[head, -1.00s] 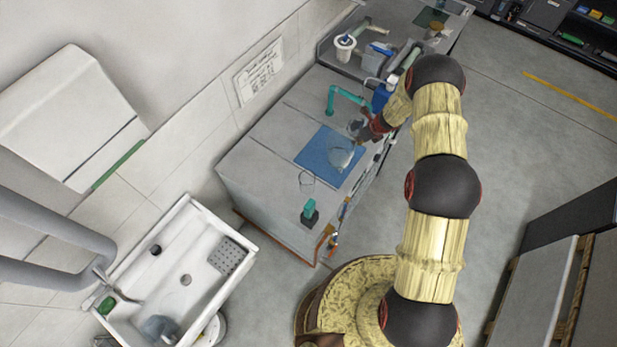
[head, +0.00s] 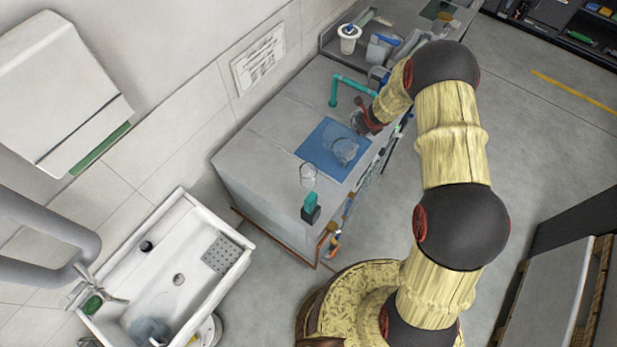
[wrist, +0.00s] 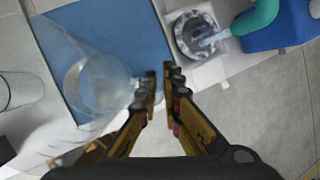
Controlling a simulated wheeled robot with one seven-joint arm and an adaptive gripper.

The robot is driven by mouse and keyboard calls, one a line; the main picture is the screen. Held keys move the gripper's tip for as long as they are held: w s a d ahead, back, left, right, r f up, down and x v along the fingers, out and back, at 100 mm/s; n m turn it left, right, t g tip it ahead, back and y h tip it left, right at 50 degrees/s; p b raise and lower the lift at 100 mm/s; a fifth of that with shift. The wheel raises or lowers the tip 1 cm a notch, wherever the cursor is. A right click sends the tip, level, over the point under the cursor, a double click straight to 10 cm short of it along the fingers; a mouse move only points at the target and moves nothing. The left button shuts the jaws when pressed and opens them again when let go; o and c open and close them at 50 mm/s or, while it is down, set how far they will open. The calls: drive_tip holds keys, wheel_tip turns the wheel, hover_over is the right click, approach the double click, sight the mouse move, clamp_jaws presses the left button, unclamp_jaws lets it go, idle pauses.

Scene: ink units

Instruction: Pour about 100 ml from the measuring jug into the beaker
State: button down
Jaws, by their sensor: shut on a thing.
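The clear measuring jug (head: 345,151) is over the blue mat (head: 318,158) on the bench. In the wrist view the jug (wrist: 95,75) fills the left side, seen from above, with the mat behind it. My gripper (wrist: 160,82) is shut at the jug's right side, where the handle is; the handle is mostly hidden between the fingers. In the head view my gripper (head: 366,126) is at the mat's right edge. I cannot tell whether the jug touches the mat. The clear beaker (head: 308,176) stands on the bare bench left of the mat; its edge shows in the wrist view (wrist: 18,88).
A round dark-topped device (wrist: 195,35) stands beside the mat. A teal pipe (head: 345,84) rises behind it, and a blue container (wrist: 285,25) is near. A teal-and-black item (head: 310,207) stands near the beaker. A sink (head: 180,275) is at lower left.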

sight(352, 127)
drive_tip(key=shift+s+a+b, duration=0.15)
drive_tip(key=shift+a+b, duration=0.05)
drive_tip(key=shift+b, duration=0.6)
drive_tip(key=a+r+t+h+b, duration=0.1)
drive_tip(key=b, duration=0.3)
drive_tip(key=s+a+r+t+h+b, duration=0.1)
drive_tip(key=r+h+b, duration=0.1)
drive_tip(key=b, duration=0.2)
drive_tip(key=s+a+r+n+t+h+b, duration=0.1)
drive_tip(key=a+r+b, duration=0.1)
drive_tip(key=b, duration=0.2)
drive_tip(key=shift+s+b, duration=0.2)
drive_tip(key=shift+b, duration=0.15)
drive_tip(key=b, duration=0.1)
drive_tip(key=t+h+b, duration=0.1)
drive_tip(key=b, duration=0.1)
drive_tip(key=shift+s+a+r+n, duration=0.15)
drive_tip(key=shift+a+r+n, duration=0.05)
drive_tip(key=shift+r+n, duration=0.1)
drive_tip(key=h+b, duration=0.1)
drive_tip(key=b, duration=0.1)
drive_tip(key=s+a+r+t+b, duration=0.1)
drive_tip(key=b, duration=0.1)
drive_tip(key=shift+a+r+h, duration=0.25)
drive_tip(key=shift+h, duration=0.15)
